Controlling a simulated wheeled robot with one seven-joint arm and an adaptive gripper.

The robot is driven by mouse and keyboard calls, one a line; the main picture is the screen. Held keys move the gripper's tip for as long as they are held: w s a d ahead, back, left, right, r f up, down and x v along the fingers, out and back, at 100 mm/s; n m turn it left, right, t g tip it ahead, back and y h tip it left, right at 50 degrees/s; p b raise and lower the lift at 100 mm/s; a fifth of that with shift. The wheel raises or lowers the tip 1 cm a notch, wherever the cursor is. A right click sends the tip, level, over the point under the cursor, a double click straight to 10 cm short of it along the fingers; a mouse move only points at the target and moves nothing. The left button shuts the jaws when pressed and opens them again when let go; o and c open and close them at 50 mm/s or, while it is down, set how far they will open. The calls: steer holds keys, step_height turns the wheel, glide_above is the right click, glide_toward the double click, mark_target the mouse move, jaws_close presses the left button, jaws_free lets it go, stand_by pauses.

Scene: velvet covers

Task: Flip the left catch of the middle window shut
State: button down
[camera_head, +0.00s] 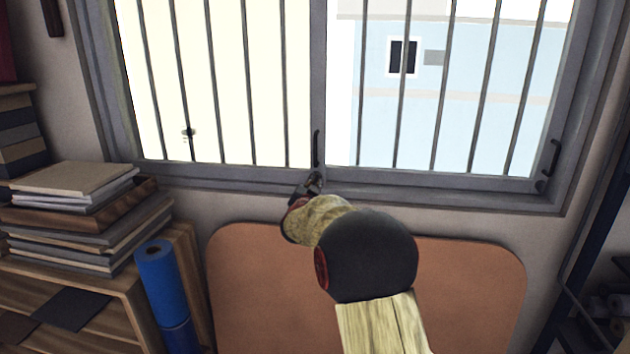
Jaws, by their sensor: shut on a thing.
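The window (430,181) has a grey frame with two barred panes. A dark, slim upright catch (316,147) sits low on the middle post, left of another dark catch (551,158) at the right side of the frame. My gripper (314,179) is at the bottom of the middle post, at the lower end of the left catch. Its jaws are shut on that catch, though the contact itself is small and partly hidden by my gripper. The upper part of the left catch stands clear above the jaws.
A brown rounded panel (255,290) stands below the window, behind my arm. Stacked books and boards (85,215) lie on a wooden shelf at the left, with a blue roll (163,285) beside it. A dark rack (590,240) stands at the right.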

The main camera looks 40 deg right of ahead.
steer(key=n+p, duration=0.2)
steer(key=n, duration=0.3)
steer(key=shift+f+n, duration=0.1)
steer(key=shift+n, duration=0.2)
stand_by(0.4)
steer(key=c, duration=1.9)
jaws_free()
steer(key=v, duration=1.2)
